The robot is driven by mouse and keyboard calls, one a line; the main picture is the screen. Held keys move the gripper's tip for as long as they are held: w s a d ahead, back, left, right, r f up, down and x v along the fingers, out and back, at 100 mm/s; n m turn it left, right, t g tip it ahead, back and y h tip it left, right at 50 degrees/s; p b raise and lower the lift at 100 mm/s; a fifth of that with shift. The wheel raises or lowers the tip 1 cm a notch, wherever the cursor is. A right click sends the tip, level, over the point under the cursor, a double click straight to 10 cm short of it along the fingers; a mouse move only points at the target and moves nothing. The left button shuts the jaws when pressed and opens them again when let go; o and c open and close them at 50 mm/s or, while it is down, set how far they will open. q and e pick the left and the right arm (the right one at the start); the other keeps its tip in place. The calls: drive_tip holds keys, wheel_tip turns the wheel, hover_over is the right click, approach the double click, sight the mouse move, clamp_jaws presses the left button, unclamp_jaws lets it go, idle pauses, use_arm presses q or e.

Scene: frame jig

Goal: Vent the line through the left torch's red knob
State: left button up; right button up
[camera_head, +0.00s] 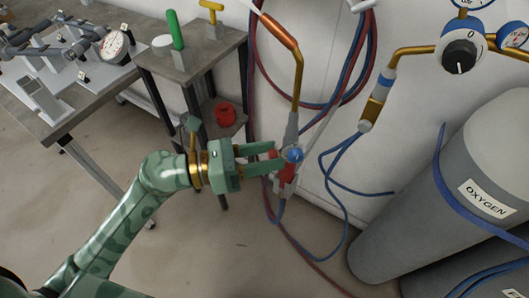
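The torch (292,128) hangs by the white wall, with a copper tube rising from its grey body. Its blue knob (294,155) faces me, and a red part that looks like the red knob (287,173) shows just below and behind it. My green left gripper (277,156) reaches in from the left, with its two fingers apart and their tips right beside the red and blue knobs. The fingertips partly cover the red part, and I cannot tell whether they touch it. My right gripper is not in view.
Red and blue hoses (348,90) loop on the wall and down to the floor. A grey oxygen cylinder (430,185) stands at right, below a regulator (461,52). A small table (196,66) with a green-handled tool (175,30) and a workbench (85,95) stand at left.

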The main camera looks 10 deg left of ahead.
use_arm(q)
drive_tip(key=shift+a, duration=0.1)
idle(0.3)
drive_tip(key=v, duration=1.6)
drive_tip(key=shift+a, duration=0.1)
